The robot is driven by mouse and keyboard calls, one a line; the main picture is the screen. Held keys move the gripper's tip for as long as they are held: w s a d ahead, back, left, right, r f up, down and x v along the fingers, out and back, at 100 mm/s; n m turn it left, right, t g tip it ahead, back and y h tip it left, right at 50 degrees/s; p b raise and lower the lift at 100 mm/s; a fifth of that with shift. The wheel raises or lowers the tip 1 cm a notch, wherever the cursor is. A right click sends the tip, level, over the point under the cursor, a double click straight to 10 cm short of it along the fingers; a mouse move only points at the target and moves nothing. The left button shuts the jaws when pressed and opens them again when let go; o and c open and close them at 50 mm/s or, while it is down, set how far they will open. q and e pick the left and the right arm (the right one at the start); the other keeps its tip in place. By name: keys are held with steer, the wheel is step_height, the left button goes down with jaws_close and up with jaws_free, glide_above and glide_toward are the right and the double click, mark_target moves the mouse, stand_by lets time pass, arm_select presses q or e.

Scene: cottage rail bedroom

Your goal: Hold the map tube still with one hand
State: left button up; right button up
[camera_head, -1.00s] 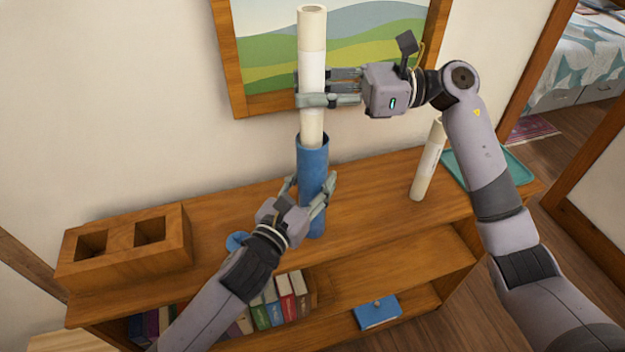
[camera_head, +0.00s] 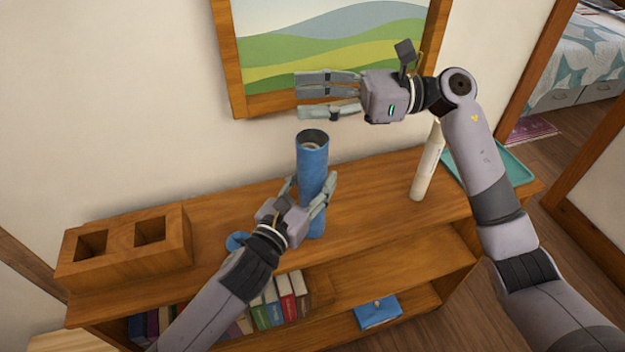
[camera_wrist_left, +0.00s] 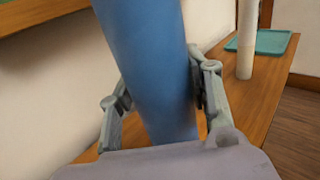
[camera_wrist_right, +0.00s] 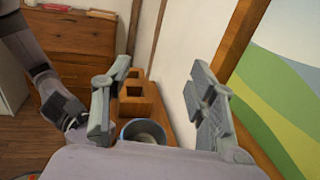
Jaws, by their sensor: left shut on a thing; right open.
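The blue map tube (camera_head: 313,165) stands upright on the top of the wooden shelf, with its open end up. My left gripper (camera_head: 311,187) is shut around its lower half. In the left wrist view the blue tube (camera_wrist_left: 150,65) sits between both fingers. Something whitish shows just inside the tube's mouth, also in the right wrist view (camera_wrist_right: 143,132). My right gripper (camera_head: 301,98) is open and empty, above the tube's mouth and apart from it. A blue round cap (camera_head: 237,241) lies on the shelf top, partly hidden by my left arm.
A wooden block with two square holes (camera_head: 130,250) stands at the left of the shelf top (camera_head: 365,190). A white roll (camera_head: 427,170) stands at the right, beside a teal tray (camera_head: 515,168). A framed picture (camera_head: 225,60) hangs behind. Books and a blue box (camera_head: 378,313) lie below.

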steer(key=w+d, duration=0.1)
steer(key=d, duration=1.1)
arm_select(q)
steer(key=o, duration=1.3)
steer(key=shift+o, duration=0.2)
steer(key=v, duration=1.2)
